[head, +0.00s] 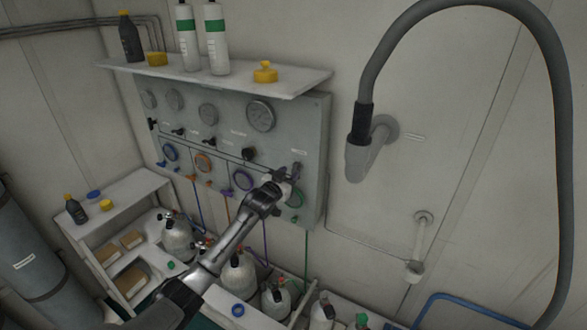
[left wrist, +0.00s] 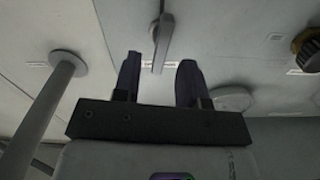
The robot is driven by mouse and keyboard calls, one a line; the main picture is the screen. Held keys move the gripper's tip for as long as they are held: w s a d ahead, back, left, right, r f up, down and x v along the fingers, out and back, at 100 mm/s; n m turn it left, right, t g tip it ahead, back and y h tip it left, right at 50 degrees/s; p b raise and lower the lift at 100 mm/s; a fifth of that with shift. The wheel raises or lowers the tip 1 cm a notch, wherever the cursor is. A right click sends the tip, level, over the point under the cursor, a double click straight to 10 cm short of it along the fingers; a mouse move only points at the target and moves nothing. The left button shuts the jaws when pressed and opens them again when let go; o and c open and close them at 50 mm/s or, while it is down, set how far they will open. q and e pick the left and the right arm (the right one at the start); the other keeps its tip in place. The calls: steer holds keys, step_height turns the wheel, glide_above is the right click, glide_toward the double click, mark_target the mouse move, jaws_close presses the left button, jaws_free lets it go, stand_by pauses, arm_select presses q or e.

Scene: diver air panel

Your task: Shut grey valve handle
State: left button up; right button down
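My left gripper (head: 284,182) is in front of the lower right part of the grey air panel (head: 312,130). In the left wrist view my left gripper (left wrist: 158,75) is open, with two dark fingers apart. A slim grey handle (left wrist: 164,38) shows there beyond the fingers, its lower end in line with the gap between them. I cannot tell whether they touch; nothing is clamped. In the head view the gripper covers much of this spot, so the handle is not clear there. My right gripper is not in view.
A shelf (head: 300,80) with bottles tops the panel. A thick grey hose (head: 455,5) arches at the right, above a wall pipe (head: 420,240). Several cylinders (head: 238,275) stand below the panel. In the left wrist view a pale post (left wrist: 45,110) stands left and a dark knob (left wrist: 307,48) right.

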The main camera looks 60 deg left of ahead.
mark_target(293, 170)
arm_select(q)
steer(key=shift+x, duration=1.75)
steer(key=shift+c, duration=0.3)
jaws_close()
